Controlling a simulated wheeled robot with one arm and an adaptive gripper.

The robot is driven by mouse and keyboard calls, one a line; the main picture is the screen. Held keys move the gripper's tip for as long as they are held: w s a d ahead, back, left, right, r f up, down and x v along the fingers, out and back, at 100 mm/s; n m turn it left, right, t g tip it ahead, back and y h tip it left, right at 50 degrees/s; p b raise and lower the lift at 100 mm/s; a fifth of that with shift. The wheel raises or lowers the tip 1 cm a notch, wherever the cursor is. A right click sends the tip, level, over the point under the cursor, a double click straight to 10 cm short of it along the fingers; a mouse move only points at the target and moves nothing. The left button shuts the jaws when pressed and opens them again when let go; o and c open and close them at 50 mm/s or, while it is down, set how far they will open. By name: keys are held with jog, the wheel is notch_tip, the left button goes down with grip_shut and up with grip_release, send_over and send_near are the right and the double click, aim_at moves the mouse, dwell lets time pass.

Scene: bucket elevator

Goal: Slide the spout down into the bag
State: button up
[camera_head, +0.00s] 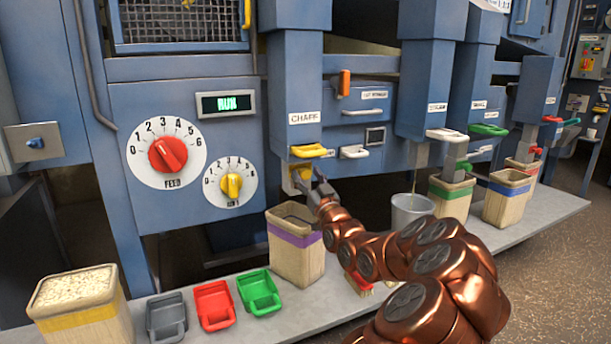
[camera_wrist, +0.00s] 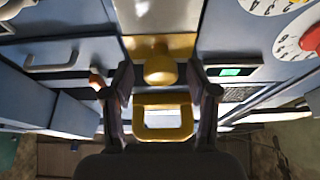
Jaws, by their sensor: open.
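The chaff spout (camera_head: 299,171) is a short piece with yellow on it, under the blue chute labelled CHAFF. In the wrist view its yellow knob (camera_wrist: 160,70) stands between the two fingers of my gripper (camera_wrist: 160,82), with a gap on each side. My gripper is open; it also shows in the head view (camera_head: 310,184), right at the spout. The bag (camera_head: 297,253) with a purple band stands upright below, its top open and apart from the spout. A yellow loop handle (camera_head: 311,151) sits on the chute just above; it also shows in the wrist view (camera_wrist: 163,122).
A full bag (camera_head: 85,325) with a yellow band stands at the front left. Grey (camera_head: 167,318), red (camera_head: 214,305) and green (camera_head: 259,292) scoops lie on the shelf. A metal bucket (camera_head: 410,209) and bags with green (camera_head: 451,197) and blue (camera_head: 507,197) bands stand to the right.

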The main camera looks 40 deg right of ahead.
jog(key=shift+w+d+r, duration=0.2)
jog(key=shift+w+r, duration=0.05)
jog(key=shift+w, duration=0.35)
jog(key=shift+c, duration=0.2)
grip_shut()
